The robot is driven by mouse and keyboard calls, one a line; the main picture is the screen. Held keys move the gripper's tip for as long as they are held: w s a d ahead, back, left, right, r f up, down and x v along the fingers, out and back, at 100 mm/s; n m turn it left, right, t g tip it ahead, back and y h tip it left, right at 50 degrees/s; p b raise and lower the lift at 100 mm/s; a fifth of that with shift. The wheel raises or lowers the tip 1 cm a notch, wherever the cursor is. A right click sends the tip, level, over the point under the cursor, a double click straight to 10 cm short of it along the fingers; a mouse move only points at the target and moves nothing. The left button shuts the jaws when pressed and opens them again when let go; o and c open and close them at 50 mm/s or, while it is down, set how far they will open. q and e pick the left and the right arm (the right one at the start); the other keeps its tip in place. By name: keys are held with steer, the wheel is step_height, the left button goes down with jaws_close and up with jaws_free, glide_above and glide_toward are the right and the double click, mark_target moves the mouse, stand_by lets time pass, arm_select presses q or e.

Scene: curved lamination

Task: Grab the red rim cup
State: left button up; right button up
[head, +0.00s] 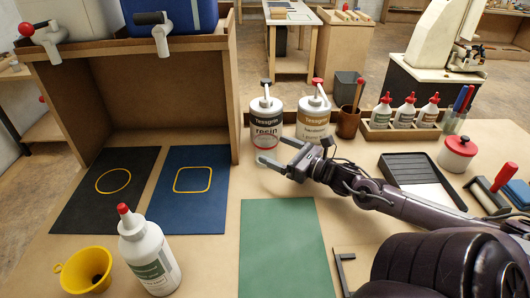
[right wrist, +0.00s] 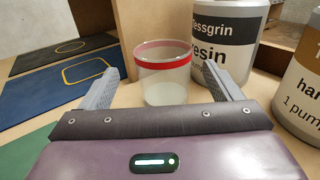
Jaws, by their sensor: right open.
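The red rim cup (right wrist: 164,80) is a clear, upright cup with a red band round its top. In the right wrist view it stands ahead of my right gripper (right wrist: 156,82), between the two open fingers and mostly beyond their tips. In the head view the cup (head: 265,150) stands on the table in front of the resin bottle. My right gripper (head: 278,152) reaches it from the right, open; contact cannot be told. My left gripper is not in view.
The resin pump bottle (head: 266,115) stands right behind the cup, with the hardener pump bottle (head: 313,118) beside it. A green mat (head: 285,250) lies in front, clear. A white squeeze bottle (head: 148,255) and yellow funnel cup (head: 85,271) stand front left.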

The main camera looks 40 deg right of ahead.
steer(key=shift+d+x, duration=0.2)
steer(key=shift+x, duration=2.05)
steer(key=shift+r, duration=0.1)
steer(key=c, duration=1.1)
steer(key=shift+o, duration=0.2)
steer(key=shift+r, duration=0.1)
